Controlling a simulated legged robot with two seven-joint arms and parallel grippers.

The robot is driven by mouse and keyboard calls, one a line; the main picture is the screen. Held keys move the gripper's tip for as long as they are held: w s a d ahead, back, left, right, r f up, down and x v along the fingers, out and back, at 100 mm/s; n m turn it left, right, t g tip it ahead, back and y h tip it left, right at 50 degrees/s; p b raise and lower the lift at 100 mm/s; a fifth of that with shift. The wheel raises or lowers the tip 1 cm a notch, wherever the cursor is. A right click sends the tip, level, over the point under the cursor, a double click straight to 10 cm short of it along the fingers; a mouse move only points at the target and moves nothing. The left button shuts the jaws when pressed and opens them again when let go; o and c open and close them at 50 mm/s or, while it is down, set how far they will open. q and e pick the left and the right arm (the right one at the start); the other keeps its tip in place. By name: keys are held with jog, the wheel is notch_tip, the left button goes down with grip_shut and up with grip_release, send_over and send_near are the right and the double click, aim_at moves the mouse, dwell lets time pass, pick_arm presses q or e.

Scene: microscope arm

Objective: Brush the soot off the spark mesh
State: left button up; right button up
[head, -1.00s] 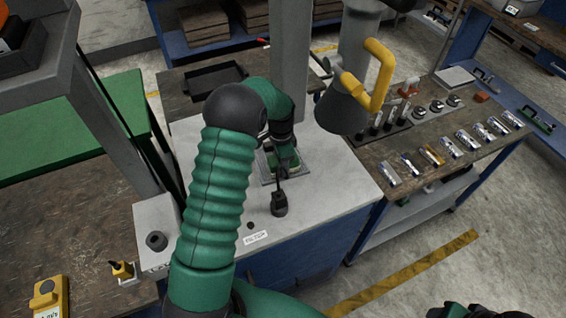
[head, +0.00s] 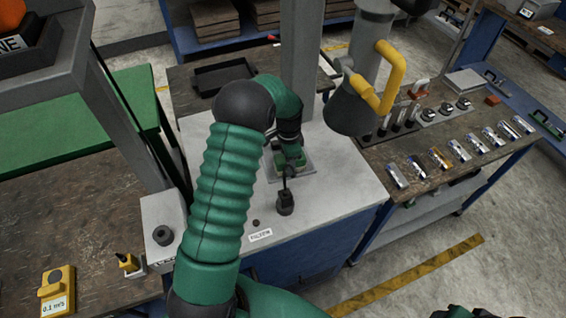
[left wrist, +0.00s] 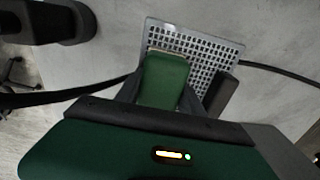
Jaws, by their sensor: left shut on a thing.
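The spark mesh is a pale perforated square plate on the grey bench top (head: 340,190). In the left wrist view the mesh (left wrist: 213,58) shows its grid of dark holes. In the head view the mesh (head: 307,170) is partly hidden by my left gripper (head: 290,160), which is low over it. My left gripper is shut on a green block (left wrist: 166,80), seemingly the brush, which overlaps the mesh's left part in the wrist view. Only a dark part of my right arm (head: 470,312) shows at the bottom edge.
A small black block (head: 285,203) stands just in front of the mesh. A lamp-like grey head with a yellow handle (head: 388,75) hangs to the right. A grey column (head: 300,60) rises behind. Several metal cylinders lie on the right bench (head: 375,158).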

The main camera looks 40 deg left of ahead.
pick_arm(q)
jog(key=shift+w+d, duration=0.1)
jog(key=shift+w, duration=0.05)
jog(key=shift+w+d, duration=0.65)
jog(key=shift+w, duration=0.35)
jog(key=shift+s, duration=0.1)
jog(key=shift+s+a, duration=0.55)
jog(key=shift+s, duration=0.25)
jog(key=shift+s+a, duration=0.2)
jog(key=shift+s+a+p, duration=0.2)
jog(key=shift+s+a, duration=0.15)
jog(key=shift+s, duration=0.2)
jog(key=shift+s+a+p, duration=0.2)
jog(key=shift+s+a, duration=0.1)
jog(key=shift+s, duration=0.25)
